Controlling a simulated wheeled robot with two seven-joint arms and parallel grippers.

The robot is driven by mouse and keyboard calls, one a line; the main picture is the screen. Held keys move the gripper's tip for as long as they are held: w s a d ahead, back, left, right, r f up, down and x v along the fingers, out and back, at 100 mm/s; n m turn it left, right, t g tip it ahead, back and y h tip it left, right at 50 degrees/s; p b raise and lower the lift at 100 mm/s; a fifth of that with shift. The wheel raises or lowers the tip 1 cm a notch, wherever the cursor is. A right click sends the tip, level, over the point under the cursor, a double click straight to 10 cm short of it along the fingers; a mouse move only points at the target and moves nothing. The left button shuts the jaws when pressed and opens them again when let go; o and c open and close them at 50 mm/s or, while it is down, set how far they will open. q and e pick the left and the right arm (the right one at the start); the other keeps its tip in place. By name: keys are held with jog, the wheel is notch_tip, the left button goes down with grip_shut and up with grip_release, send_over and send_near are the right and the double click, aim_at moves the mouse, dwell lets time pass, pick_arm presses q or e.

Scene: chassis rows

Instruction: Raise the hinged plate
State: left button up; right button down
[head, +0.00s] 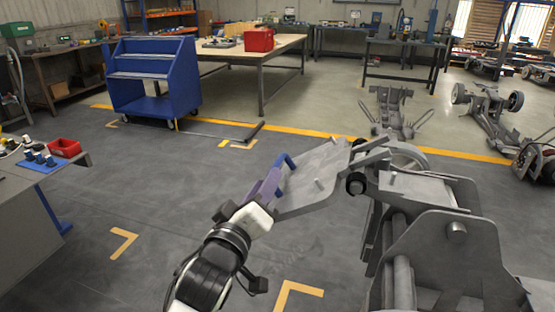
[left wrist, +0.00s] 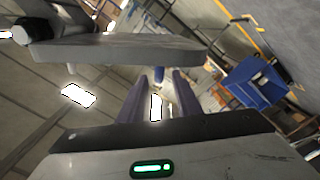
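The hinged plate (head: 316,177) is a flat grey metal panel joined on its right to the grey chassis (head: 440,245). It sticks out to the left, tilted, with a small peg on its face. My left gripper (head: 276,174) is at the plate's left edge, with its bluish-purple fingers beside that edge. In the left wrist view, the two fingers (left wrist: 160,88) stand apart with background showing between them. The plate's edge (left wrist: 130,50) crosses just beyond their tips; whether they touch it I cannot tell. My right gripper is not in view.
A blue cart (head: 152,80) stands at the back left, and a wooden-topped table (head: 270,50) is behind it. A workbench with a red bin (head: 64,147) is at the left edge. More chassis (head: 487,105) stand at the right. The floor left of the plate is clear.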

aim_at(282, 157)
pick_arm(q)
jog(key=x, duration=0.8)
jog(key=shift+w+d, duration=0.1)
jog(key=shift+w, duration=0.05)
grip_shut()
